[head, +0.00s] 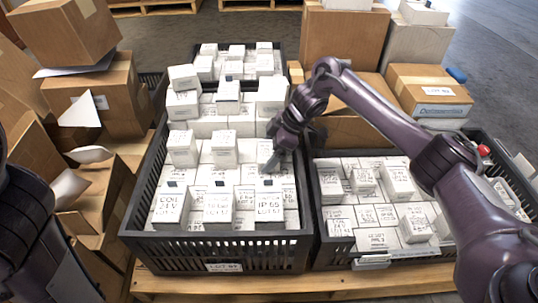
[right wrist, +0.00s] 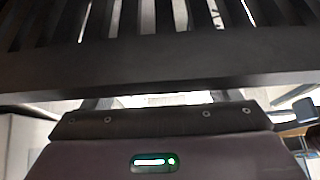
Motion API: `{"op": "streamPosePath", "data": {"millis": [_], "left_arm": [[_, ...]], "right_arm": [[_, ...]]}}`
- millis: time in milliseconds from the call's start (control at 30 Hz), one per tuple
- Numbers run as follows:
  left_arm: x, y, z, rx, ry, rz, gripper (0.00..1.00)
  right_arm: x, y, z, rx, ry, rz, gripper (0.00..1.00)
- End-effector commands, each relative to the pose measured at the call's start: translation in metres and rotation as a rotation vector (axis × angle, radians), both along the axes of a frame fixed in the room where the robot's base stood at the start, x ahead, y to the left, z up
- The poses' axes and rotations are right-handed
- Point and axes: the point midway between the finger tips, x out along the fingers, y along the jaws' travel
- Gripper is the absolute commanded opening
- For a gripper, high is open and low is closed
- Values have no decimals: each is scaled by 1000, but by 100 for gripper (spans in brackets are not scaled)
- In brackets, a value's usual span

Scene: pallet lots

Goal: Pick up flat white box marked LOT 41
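Many white boxes fill a black slatted crate (head: 215,256) at the centre-left and a second black crate (head: 390,252) at the right. Most printed marks are too small to read, and I cannot pick out LOT 41. My right gripper (head: 275,160) points down at the right side of the centre-left crate, close to a white box (head: 264,148) that it partly hides. In the right wrist view its two fingers (right wrist: 160,101) show as dark stubs set well apart, with a blurred white printed surface beyond. I cannot tell if they touch a box. My left gripper is out of view.
The crates stand on a wooden pallet (head: 330,284). Black slats (right wrist: 160,65) cross the right wrist view just above the gripper body. Brown cartons stand at the left (head: 98,90) and back right (head: 340,38). Grey floor shows behind.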

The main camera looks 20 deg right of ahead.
Motion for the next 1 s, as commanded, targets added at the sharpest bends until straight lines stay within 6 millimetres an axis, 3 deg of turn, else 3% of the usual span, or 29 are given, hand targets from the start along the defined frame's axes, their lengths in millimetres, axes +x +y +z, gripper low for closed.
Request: {"op": "streamPosePath", "data": {"millis": [133,367,567,700,1000], "left_arm": [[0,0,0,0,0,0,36],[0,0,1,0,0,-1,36],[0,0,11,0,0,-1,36],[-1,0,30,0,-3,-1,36],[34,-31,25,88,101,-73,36]], "right_arm": [[0,0,0,0,0,0,59],[0,0,1,0,0,0,58],[0,0,17,1,-2,0,58],[1,0,44,1,-4,-1,58],[1,-1,135,-2,-4,1,58]]}}
